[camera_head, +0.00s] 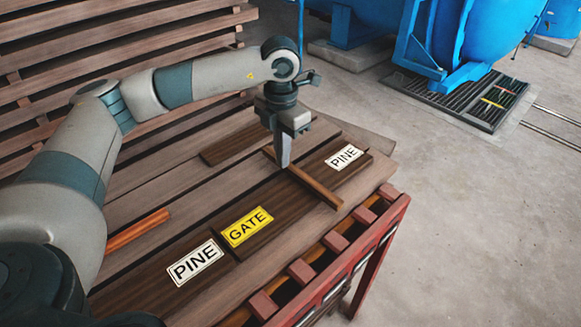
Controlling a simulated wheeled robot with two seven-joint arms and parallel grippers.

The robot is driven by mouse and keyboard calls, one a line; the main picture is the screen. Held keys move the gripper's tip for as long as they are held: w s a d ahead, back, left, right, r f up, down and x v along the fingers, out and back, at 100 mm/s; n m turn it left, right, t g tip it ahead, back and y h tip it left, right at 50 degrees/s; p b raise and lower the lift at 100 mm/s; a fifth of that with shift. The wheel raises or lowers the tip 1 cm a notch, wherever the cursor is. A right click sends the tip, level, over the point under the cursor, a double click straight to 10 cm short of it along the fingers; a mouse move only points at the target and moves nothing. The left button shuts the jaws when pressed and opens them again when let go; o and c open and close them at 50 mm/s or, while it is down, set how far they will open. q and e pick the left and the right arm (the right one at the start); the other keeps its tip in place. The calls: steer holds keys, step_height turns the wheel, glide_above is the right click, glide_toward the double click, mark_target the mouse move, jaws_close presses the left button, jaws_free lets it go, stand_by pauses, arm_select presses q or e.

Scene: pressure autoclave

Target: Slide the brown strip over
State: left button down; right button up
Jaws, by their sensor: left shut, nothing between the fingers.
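A thin brown strip (318,187) lies slantwise across the dark boards on the table, between the yellow GATE label (247,227) and the far white PINE label (343,157). My left gripper (283,164) points down at the strip's far-left part, fingers shut and empty. Its fingertips hide a little of the strip; I cannot tell whether they touch it. A second white PINE label (194,263) lies nearer, left of GATE. My right gripper is out of view.
A reddish-orange strip (137,231) lies at the left of the slatted table. A short dark board (234,144) lies behind my gripper. A red slatted rail (330,262) edges the table's right side. Stacked planks (100,45) stand behind; blue tanks (480,40) stand beyond open floor.

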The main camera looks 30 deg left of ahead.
mark_target(294, 185)
arm_select(q)
step_height(294, 185, down, 9)
steer(key=p, duration=0.4)
steer(key=shift+r+p, duration=0.2)
steer(key=shift+p, duration=0.15)
steer(key=w, duration=0.1)
steer(key=w+p, duration=0.1)
steer(key=w+d+f+p, duration=0.1)
steer(key=shift+w+d+f+p, duration=0.1)
steer(key=shift+w+d+p, duration=0.05)
steer(key=shift+w+p, duration=0.25)
